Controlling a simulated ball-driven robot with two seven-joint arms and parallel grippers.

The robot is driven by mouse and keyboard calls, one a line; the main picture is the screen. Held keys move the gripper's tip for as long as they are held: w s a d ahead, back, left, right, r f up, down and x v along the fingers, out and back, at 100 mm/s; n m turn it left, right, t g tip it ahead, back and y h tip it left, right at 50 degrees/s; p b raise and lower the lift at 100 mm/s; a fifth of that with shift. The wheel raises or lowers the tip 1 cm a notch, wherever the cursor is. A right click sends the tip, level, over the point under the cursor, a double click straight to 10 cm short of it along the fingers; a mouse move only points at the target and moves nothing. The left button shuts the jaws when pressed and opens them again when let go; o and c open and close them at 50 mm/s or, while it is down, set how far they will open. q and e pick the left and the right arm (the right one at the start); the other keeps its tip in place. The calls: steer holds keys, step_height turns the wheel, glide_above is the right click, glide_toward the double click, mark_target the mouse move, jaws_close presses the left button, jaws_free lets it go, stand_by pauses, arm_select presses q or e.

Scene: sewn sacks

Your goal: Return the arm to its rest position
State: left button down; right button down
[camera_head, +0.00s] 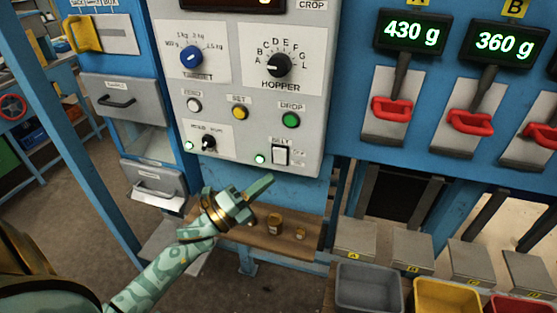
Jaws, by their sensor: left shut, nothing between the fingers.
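My left gripper (259,187) is in the lower middle of the head view, on a patterned green arm that comes in from the lower left. Its fingers are together and hold nothing. It is in front of the blue machine, below the grey control panel (247,80) and apart from its knobs and buttons. My right gripper does not show.
A wooden shelf (260,237) with small brown weights lies just beyond my left gripper. Grey, yellow and red bins (369,285) stand at the lower right. Red handles (392,109) hang under lit displays. Drawers (122,100) are at the left.

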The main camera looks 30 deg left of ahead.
arm_select(q)
steer(key=shift+s, duration=0.2)
stand_by(0.4)
steer(key=a+f+n+g+y, duration=0.1)
steer(key=a+f+n+y, duration=0.2)
steer(key=f+n, duration=0.3)
steer(key=a+f+n+g+y, duration=0.2)
steer(key=f+n+y, duration=0.2)
steer(key=f, duration=0.5)
steer(key=s+a+f+n+g+y+b, duration=0.1)
steer(key=s+f+n+g, duration=0.25)
steer(key=f, duration=0.65)
steer(key=s+f+n+g+y+b, duration=0.15)
steer(key=s+f+n, duration=0.3)
steer(key=f, duration=0.65)
steer(key=s+d+f+n+g+b, duration=0.1)
steer(key=s+d+f+g, duration=0.2)
steer(key=s+f, duration=0.4)
steer(key=s+d+f+n+g+b, duration=0.1)
steer(key=s+f, duration=0.7)
steer(key=s, duration=0.8)
steer(key=s+d+f+n+g+b, duration=0.2)
steer(key=s+d+f+g, duration=0.4)
steer(key=s, duration=0.5)
step_height(320, 180, down, 2)
steer(key=shift+s+g+b, duration=0.15)
steer(key=shift+g+b, duration=0.35)
steer(key=shift+b, duration=0.15)
